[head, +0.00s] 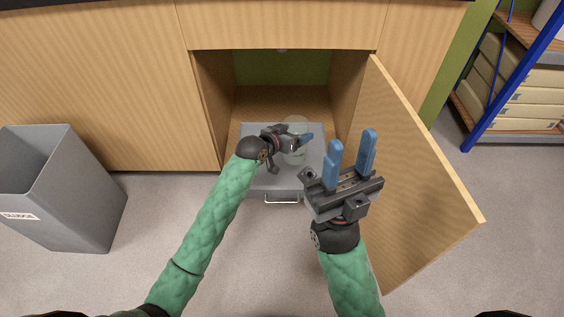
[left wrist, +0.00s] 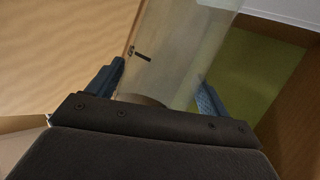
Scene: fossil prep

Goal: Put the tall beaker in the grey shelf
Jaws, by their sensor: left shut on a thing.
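The tall beaker (head: 296,126) is clear and partly see-through, above the grey shelf (head: 258,183) in the open cabinet. The grey shelf is pulled out toward me, with a handle at its front. My left gripper (head: 305,140) is shut on the beaker. In the left wrist view the beaker (left wrist: 175,50) stands between the two blue fingers of the left gripper (left wrist: 160,88). I cannot tell whether the beaker's base touches the shelf. My right gripper (head: 352,150) is open and empty, to the right of the shelf and near the open door.
The wooden cabinet door (head: 425,180) stands open on the right, close to my right arm. A grey bin (head: 75,190) stands on the floor at the left. A blue-framed rack (head: 515,85) with boxes is at the far right. The floor in front is clear.

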